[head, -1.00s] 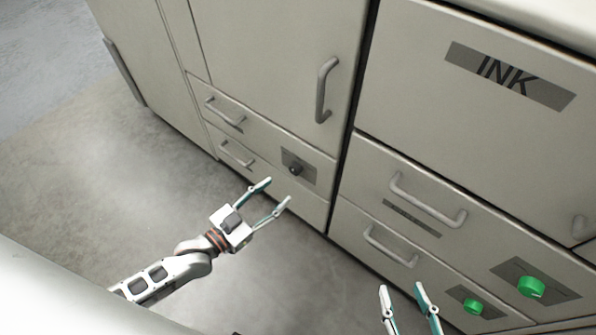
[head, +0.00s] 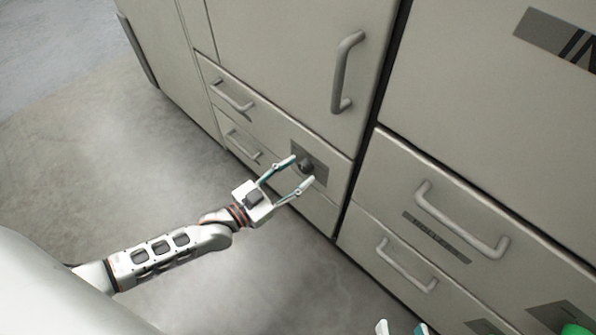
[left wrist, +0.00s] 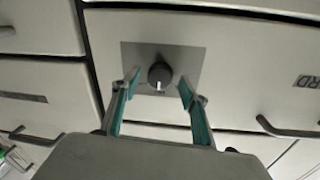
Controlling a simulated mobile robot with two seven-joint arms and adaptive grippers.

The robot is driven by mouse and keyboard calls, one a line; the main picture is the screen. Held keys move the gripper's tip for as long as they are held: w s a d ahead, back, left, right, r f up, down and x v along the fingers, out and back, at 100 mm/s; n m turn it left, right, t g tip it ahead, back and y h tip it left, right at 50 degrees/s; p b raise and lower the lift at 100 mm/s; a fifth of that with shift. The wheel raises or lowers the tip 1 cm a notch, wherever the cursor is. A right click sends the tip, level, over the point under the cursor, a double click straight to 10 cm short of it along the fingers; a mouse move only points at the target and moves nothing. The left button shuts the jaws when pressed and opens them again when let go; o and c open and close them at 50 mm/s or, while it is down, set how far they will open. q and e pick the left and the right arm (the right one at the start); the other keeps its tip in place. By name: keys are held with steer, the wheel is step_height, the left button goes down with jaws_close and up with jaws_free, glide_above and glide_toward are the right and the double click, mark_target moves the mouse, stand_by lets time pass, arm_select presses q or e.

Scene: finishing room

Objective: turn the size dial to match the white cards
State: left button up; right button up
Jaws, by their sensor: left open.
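The size dial is a dark round knob (head: 305,166) on a grey plate (head: 321,176) on the cabinet's lower front. In the left wrist view the knob (left wrist: 160,74) shows a white pointer mark at its lower edge, over its plate (left wrist: 190,57). My left gripper (head: 302,171) is open, its fingers reaching toward the knob on either side; in the left wrist view the gripper (left wrist: 158,84) straddles it. I cannot tell whether they touch it. My right gripper (head: 401,328) shows only its fingertips at the bottom edge. No white cards are visible.
Drawer handles (head: 232,97) and a door handle (head: 346,72) stick out near the dial. Drawers with larger handles (head: 461,222) and a green knob (head: 575,330) are at the right. The floor (head: 150,170) at left is clear.

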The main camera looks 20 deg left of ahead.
arm_select(q)
steer(key=shift+w+d, duration=0.1)
steer(key=shift+w, duration=0.1)
steer(key=c, duration=1.1)
steer(key=shift+n, duration=0.3)
steer(key=n, duration=0.4)
steer(key=shift+n, duration=0.3)
steer(key=n+t, duration=0.1)
steer(key=n, duration=0.3)
steer(key=shift+f, duration=0.1)
steer(key=shift+n, duration=0.5)
